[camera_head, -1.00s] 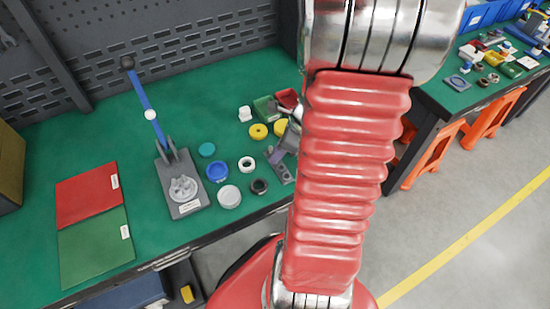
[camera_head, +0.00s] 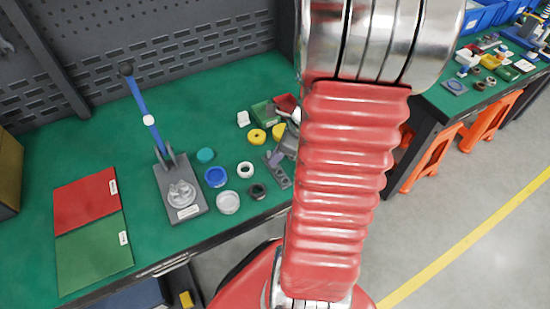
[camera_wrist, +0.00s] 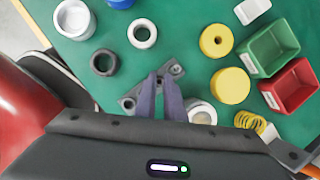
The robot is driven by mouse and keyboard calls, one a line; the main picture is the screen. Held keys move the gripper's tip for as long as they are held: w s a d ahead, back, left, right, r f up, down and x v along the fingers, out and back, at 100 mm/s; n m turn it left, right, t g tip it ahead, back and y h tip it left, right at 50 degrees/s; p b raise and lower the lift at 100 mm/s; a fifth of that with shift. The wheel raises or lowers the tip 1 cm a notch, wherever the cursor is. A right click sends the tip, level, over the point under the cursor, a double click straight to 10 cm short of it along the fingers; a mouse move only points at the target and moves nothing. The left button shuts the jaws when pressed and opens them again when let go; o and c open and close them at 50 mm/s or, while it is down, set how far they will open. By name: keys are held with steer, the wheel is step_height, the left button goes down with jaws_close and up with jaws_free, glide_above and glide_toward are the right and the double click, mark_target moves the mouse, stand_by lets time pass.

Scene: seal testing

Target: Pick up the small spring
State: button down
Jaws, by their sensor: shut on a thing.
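My gripper (camera_wrist: 159,82) shows in the wrist view with two dark purple fingers close together at the tips. The thing between them is small and mostly hidden; I take it to be the small spring, but its coils cannot be made out. Below the tips lies a grey plate with holes (camera_wrist: 177,69), also in the head view (camera_head: 283,181). Whether the held thing touches the plate cannot be told. A yellow coil (camera_wrist: 250,122), apparently a larger spring, lies right of the fingers. In the head view my arm largely hides the gripper.
Around the plate stand a black ring (camera_wrist: 103,62), a white ring (camera_wrist: 142,33), a pale cup (camera_wrist: 201,112) and yellow discs (camera_wrist: 216,40). Green (camera_wrist: 268,50) and red (camera_wrist: 291,86) bins stand to the right. A lever press (camera_head: 182,195) stands left on the green bench.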

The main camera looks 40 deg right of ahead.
step_height(320, 180, up, 10)
steer(key=shift+f, duration=0.25)
stand_by(0.7)
